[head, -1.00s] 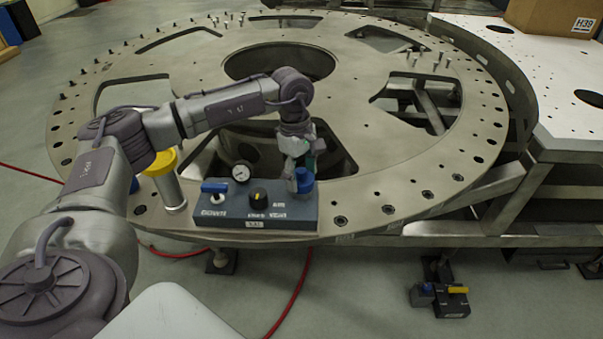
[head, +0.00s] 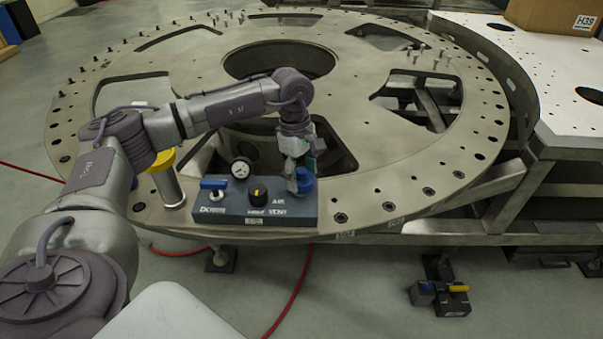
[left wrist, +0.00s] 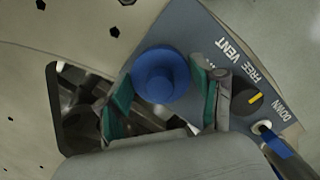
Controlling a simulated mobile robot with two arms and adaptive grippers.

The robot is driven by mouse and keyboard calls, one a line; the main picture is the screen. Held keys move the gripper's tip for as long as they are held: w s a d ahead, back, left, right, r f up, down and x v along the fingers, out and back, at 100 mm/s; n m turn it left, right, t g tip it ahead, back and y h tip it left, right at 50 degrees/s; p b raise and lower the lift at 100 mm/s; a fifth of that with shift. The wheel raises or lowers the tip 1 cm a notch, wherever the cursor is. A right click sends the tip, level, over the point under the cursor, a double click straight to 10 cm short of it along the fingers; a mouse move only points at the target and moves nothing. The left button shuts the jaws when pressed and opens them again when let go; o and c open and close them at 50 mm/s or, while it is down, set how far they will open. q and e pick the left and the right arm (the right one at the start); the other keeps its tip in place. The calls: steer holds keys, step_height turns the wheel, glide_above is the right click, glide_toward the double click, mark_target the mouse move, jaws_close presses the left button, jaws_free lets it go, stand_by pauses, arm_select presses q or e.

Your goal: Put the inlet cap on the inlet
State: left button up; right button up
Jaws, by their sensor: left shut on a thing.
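My left gripper (head: 299,184) is shut on the blue inlet cap (head: 307,186) at the right end of the dark grey control panel (head: 235,213). In the left wrist view the round cap (left wrist: 161,76) sits between the green-padded fingers (left wrist: 163,104), over the panel (left wrist: 205,42). The inlet is hidden under the cap and fingers. I cannot tell whether the cap touches the inlet or hangs just above it. My right gripper is not in view.
The panel has a gauge (head: 241,169), a black knob (head: 258,193) and a blue-handled lever (head: 214,185). A yellow-topped post (head: 168,180) stands left of it. The large turret plate (head: 370,165) has wide openings. A red hose (head: 293,295) lies on the floor.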

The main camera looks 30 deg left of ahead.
arm_select(q)
steer(key=shift+f+b, duration=0.4)
steer(key=shift+f, duration=0.1)
steer(key=o, duration=1)
steer(key=shift+o, duration=0.5)
steer(key=shift+r, duration=0.2)
steer(key=shift+r+p, duration=2.15)
steer(key=shift+r, duration=1.25)
